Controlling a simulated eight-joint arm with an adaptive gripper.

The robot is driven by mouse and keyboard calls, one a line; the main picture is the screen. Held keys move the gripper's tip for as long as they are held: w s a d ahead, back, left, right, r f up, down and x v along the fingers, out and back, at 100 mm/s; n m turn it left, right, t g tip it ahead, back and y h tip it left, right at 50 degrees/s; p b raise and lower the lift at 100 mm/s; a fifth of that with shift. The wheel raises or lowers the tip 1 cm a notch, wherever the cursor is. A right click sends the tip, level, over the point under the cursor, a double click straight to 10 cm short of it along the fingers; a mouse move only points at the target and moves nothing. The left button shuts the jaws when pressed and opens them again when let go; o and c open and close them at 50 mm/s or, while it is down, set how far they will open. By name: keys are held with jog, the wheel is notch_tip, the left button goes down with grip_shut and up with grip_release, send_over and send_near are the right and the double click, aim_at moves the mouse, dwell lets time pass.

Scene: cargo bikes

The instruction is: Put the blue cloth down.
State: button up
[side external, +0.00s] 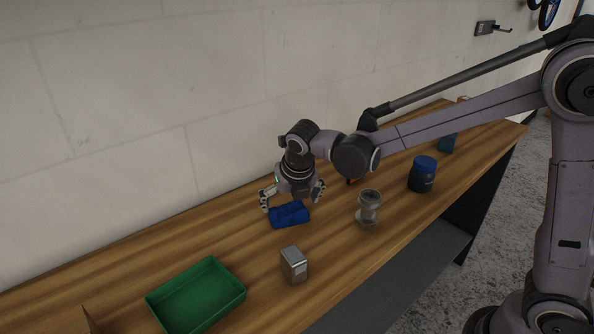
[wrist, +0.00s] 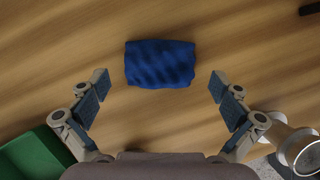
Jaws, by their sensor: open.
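The blue cloth (side external: 289,215) lies as a small folded bundle on the wooden workbench (side external: 235,240). In the wrist view the cloth (wrist: 160,64) sits at the upper middle, with bare wood around it. My gripper (side external: 292,197) is over the bench just above and behind the cloth, pointing down. Its fingers are spread wide. In the wrist view the gripper (wrist: 159,87) has one finger on each side of the cloth, with a clear gap on both sides and nothing between the pads but the cloth's lower part below.
A green tray (side external: 196,296) stands at the front left. A silver metal box (side external: 293,265) and a grey hourglass-shaped part (side external: 368,207) stand near the front edge. A dark blue jar (side external: 422,174) is farther right. The wall runs behind the bench. Wood left of the cloth is clear.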

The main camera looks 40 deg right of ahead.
jog(key=v, duration=1)
jog(key=s+d+f+m+t+y, duration=0.1)
jog(key=s+d+m, duration=0.4)
jog(key=m, duration=1)
jog(key=s+d+f+m+t, duration=0.2)
jog(key=s+d+m, duration=0.3)
jog(key=s+m, duration=0.6)
jog(key=f+m, duration=0.1)
jog(key=m, duration=0.4)
jog(key=shift+y, duration=0.4)
